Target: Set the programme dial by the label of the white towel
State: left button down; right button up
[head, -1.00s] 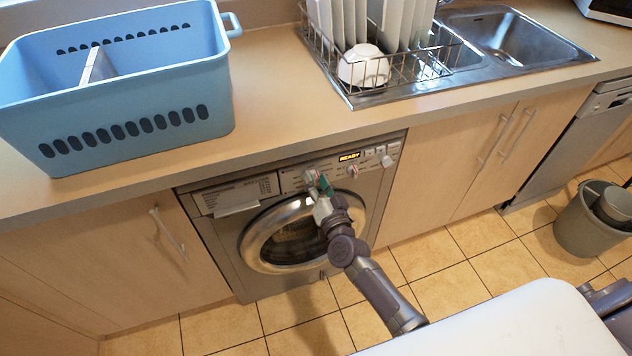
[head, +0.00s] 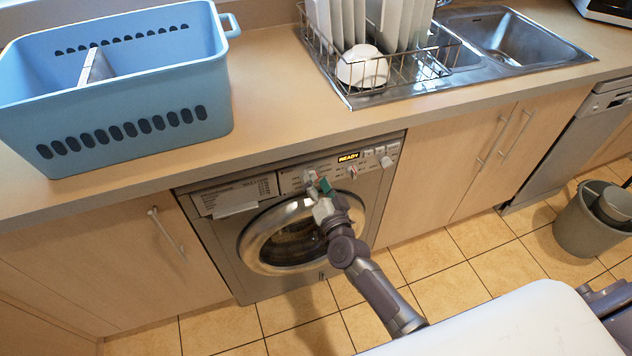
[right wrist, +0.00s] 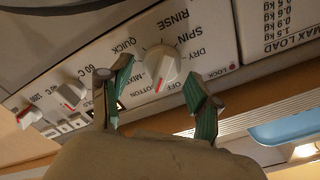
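The programme dial (right wrist: 164,72) is a white knob with a red mark on the washing machine's panel. In the right wrist view, its mark points down near the words OFF and COTTON; I cannot tell exactly which. The dial also shows in the head view (head: 310,177). My right gripper (right wrist: 158,77) is open, with one green-padded finger on each side of the dial and gaps visible between. In the head view, my right gripper (head: 320,189) is just in front of the panel. No white towel or its label is visible. My left gripper is not in view.
The washing machine (head: 230,245) stands under the counter, its round door (head: 262,247) shut. Its display (head: 348,157) reads READY. Other knobs sit beside the dial. A blue basket (head: 190,80) and a dish rack (head: 425,68) stand on the counter. A grey bin (head: 582,228) stands at right.

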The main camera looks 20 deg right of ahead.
jog(key=s, duration=1.2)
jog(key=shift+d, duration=0.2)
jog(key=shift+f, duration=0.1)
jog(key=s+f+n+g+y, duration=0.1)
jog(key=s+f+n+g, duration=0.4)
jog(key=f, duration=0.8)
jog(key=s+f+n+g, duration=0.1)
jog(key=s+f+g, duration=0.2)
jog(key=s+f, duration=0.7)
jog(key=s+d+f+n+g, duration=0.2)
jog(key=s+f+g, duration=0.2)
jog(key=s+f, duration=0.5)
jog(key=s+d+f+n+g+h, duration=0.1)
jog(key=s+f+g, duration=0.4)
jog(key=s+f, duration=0.5)
jog(key=s+d+n+p, duration=0.1)
jog(key=s+d, duration=0.1)
jog(key=s, duration=0.3)
jog(key=shift+d+h, duration=0.3)
